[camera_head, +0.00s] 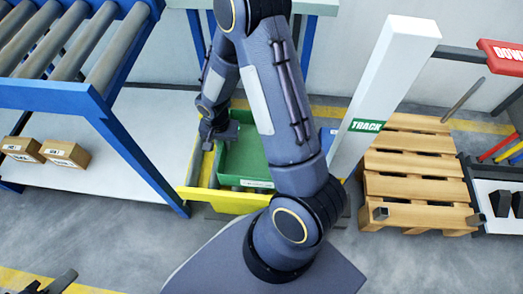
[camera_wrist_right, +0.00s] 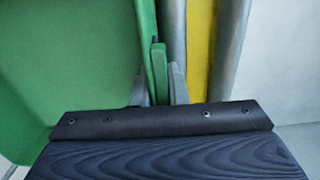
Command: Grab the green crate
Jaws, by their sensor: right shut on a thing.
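The green crate (camera_head: 240,160) sits on a yellow-sided roller conveyor in the head view, partly hidden behind my right arm. My right gripper (camera_head: 208,134) is at the crate's left wall. In the right wrist view the crate (camera_wrist_right: 60,60) fills the left side. There the fingers of my right gripper (camera_wrist_right: 158,88) are on both sides of the crate's upright green wall, shut on it. The tip of my left gripper (camera_head: 50,284) shows only at the bottom left edge of the head view, away from the crate.
The yellow conveyor side (camera_head: 225,200) runs below the crate. A blue-framed roller rack (camera_head: 90,100) stands at left, with cardboard boxes (camera_head: 63,153) on its lower shelf. A white post (camera_head: 385,85) and a wooden pallet (camera_head: 415,165) are at right. Grey floor lies in front.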

